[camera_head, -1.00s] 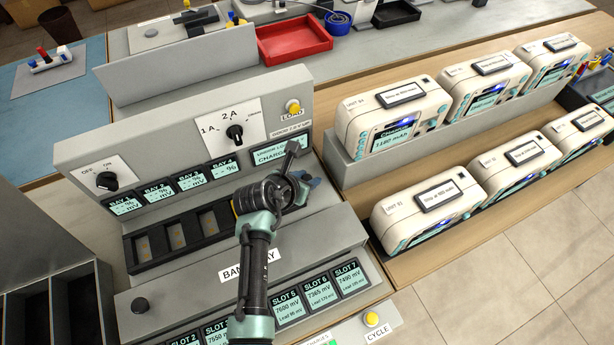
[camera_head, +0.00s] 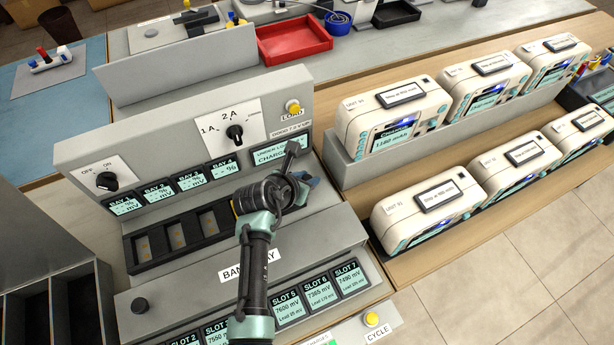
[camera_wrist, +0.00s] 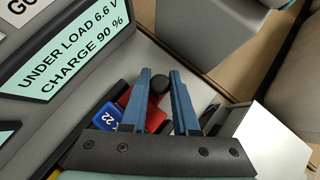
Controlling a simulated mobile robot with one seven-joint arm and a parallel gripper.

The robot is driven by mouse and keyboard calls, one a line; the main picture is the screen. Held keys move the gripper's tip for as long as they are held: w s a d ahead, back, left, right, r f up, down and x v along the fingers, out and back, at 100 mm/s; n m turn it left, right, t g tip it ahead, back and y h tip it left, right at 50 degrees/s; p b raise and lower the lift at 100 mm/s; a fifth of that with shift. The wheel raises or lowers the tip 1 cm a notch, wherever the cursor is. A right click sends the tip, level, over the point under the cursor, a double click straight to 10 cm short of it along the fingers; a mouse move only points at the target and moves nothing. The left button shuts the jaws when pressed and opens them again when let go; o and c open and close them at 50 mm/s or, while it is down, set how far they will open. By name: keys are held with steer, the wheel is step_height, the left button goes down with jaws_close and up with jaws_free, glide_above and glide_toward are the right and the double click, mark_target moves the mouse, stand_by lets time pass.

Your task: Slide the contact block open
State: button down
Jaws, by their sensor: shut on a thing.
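In the wrist view my gripper (camera_wrist: 160,78) has its two blue fingers on either side of a round black knob (camera_wrist: 158,85), close against it. A red part (camera_wrist: 154,118), seemingly the contact block, shows below the knob between and beside the fingers. A blue piece marked 22 (camera_wrist: 105,116) lies just left of it. In the head view my gripper (camera_head: 308,184) is at the right end of the bay row on the grey charging station (camera_head: 330,232). My wrist hides the knob and block there.
A display (camera_wrist: 75,45) reads under load 6.6 V, charge 90 %. Several empty-looking bays (camera_head: 175,236) lie left of my gripper. A dial (camera_head: 235,132) and a yellow load button (camera_head: 293,107) are on the panel behind. Cream units (camera_head: 425,210) stand on the right.

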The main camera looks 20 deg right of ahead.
steer(key=shift+r, duration=0.1)
stand_by(0.5)
steer(key=shift+w+d+r+p, duration=0.1)
steer(key=shift+d+r+p, duration=0.25)
steer(key=shift+p, duration=0.45)
steer(key=shift+d+f+p, duration=0.25)
steer(key=shift+d+p, duration=0.4)
steer(key=shift+p, duration=0.05)
steer(key=shift+f, duration=0.1)
steer(key=c, duration=0.7)
jaws_free()
steer(key=shift+f, duration=0.1)
steer(key=p+v, duration=0.2)
steer(key=v, duration=1.1)
